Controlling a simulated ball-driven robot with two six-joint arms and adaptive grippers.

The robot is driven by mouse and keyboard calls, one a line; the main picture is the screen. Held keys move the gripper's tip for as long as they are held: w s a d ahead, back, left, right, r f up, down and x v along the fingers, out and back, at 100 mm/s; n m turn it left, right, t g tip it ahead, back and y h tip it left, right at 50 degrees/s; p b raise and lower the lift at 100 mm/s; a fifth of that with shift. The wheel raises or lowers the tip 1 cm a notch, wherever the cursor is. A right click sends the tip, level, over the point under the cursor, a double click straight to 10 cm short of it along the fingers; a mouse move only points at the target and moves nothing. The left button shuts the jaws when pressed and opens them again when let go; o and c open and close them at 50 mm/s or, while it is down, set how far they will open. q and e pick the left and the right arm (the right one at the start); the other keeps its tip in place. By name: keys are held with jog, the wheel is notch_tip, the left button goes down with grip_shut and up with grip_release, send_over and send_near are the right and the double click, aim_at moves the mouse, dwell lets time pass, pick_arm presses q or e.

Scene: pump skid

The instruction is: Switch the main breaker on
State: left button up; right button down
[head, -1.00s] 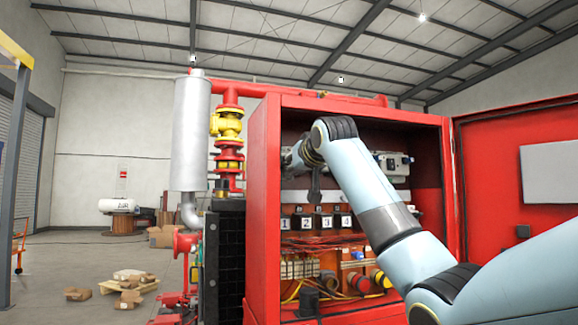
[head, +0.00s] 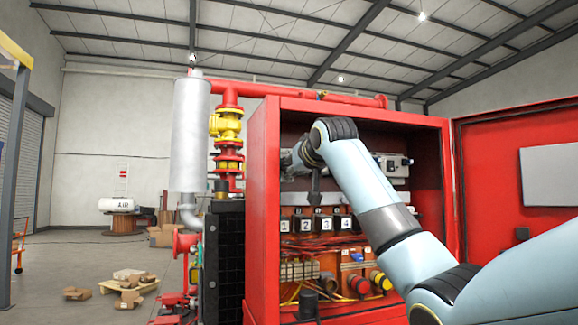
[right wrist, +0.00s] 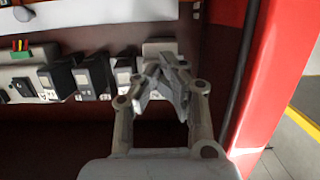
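The open red cabinet (head: 262,200) stands in front of me in the head view, with a row of breakers (head: 393,163) on a rail in its upper part. My right arm reaches into it, and my right gripper (right wrist: 165,78) is at the left end of that row. In the right wrist view its fingertips are together, right in front of a light grey breaker block (right wrist: 160,47) at the row's end. The fingers partly hide this block and its lever. I cannot tell whether they touch it, and nothing held shows. My left gripper is not in view.
Darker breakers (right wrist: 92,75) stand beside the grey block. The cabinet's red side wall (right wrist: 262,75) is close to the gripper. Numbered units (head: 325,223) and wiring lie lower inside. The open door (head: 520,190) is at the right. Boxes (head: 128,298) lie on the floor at left.

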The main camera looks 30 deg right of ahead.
jog(key=p+v, duration=0.1)
jog(key=v, duration=0.6)
dwell(1.0)
jog(key=shift+d+f, duration=0.1)
